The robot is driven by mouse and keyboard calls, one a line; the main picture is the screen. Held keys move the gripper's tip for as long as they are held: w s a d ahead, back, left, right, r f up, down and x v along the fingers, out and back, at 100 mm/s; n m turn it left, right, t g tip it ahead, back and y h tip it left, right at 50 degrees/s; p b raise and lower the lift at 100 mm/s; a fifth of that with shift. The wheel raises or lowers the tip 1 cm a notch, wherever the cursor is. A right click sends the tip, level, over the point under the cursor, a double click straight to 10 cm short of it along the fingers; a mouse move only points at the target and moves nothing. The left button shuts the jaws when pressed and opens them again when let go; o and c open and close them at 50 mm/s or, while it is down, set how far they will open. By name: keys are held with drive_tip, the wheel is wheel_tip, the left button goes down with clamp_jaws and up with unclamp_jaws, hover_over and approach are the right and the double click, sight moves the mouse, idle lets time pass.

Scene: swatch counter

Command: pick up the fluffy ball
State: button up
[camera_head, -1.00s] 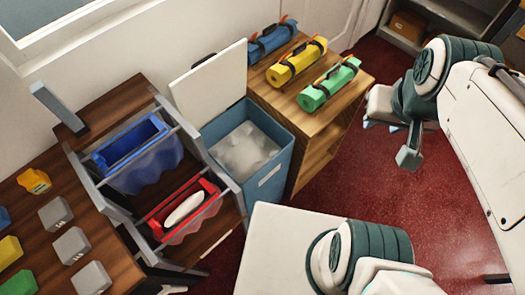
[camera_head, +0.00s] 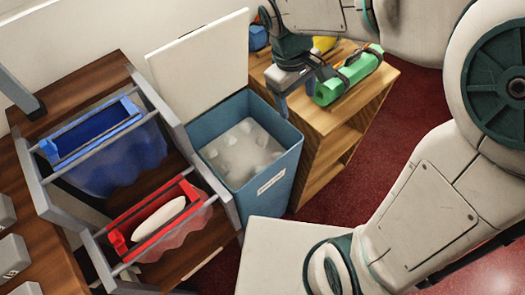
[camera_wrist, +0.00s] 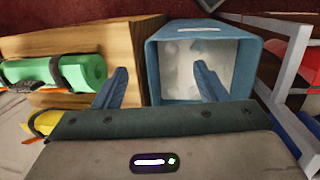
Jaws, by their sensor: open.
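My gripper (camera_head: 303,92) is open and empty, raised near the bin's back right corner and the wooden shelf unit. In the wrist view, my gripper (camera_wrist: 162,70) has its fingers apart, one in front of the shelf unit and one in front of the bin. I cannot single out a fluffy ball for certain. The open blue bin (camera_head: 278,178) holds pale, soft-looking lumps (camera_head: 242,150), which also show in the wrist view (camera_wrist: 185,75). A smooth white oval thing (camera_head: 160,222) lies in the red-framed holder (camera_head: 196,192).
The wooden shelf unit (camera_head: 345,118) carries a green roll (camera_head: 350,78) close to my gripper, plus yellow and blue rolls. The bin's white lid (camera_head: 200,65) stands open behind it. A blue holder (camera_head: 110,160) hangs in the rack at left. Red floor lies open at right.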

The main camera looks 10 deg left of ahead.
drive_tip(key=a+f+n+h+b, duration=0.1)
drive_tip(key=a+f+n+b, duration=0.2)
drive_tip(key=a+f+b, duration=0.5)
drive_tip(key=a+f+n+h+b, duration=0.15)
drive_tip(key=a+f+n, duration=0.35)
drive_tip(key=f, duration=0.8)
drive_tip(key=m+b, duration=0.1)
drive_tip(key=b, duration=0.2)
hover_over(258, 168)
drive_tip(key=w+a, duration=0.1)
drive_tip(key=a, duration=0.1)
drive_tip(key=shift+g, duration=0.4)
drive_tip(key=f, duration=0.7)
drive_tip(key=shift+a+f, duration=0.1)
drive_tip(key=shift+a, duration=0.1)
drive_tip(key=x, duration=0.1)
drive_tip(key=b+x, duration=0.1)
drive_tip(key=x, duration=0.2)
drive_tip(key=shift+s+d+f, duration=0.15)
drive_tip(key=shift+s+f, duration=0.1)
drive_tip(key=shift+s, duration=0.15)
drive_tip(key=shift+d+f+b, duration=0.25)
drive_tip(key=shift+f+b, duration=0.05)
drive_tip(key=shift+f, duration=0.2)
drive_tip(key=c, duration=0.7)
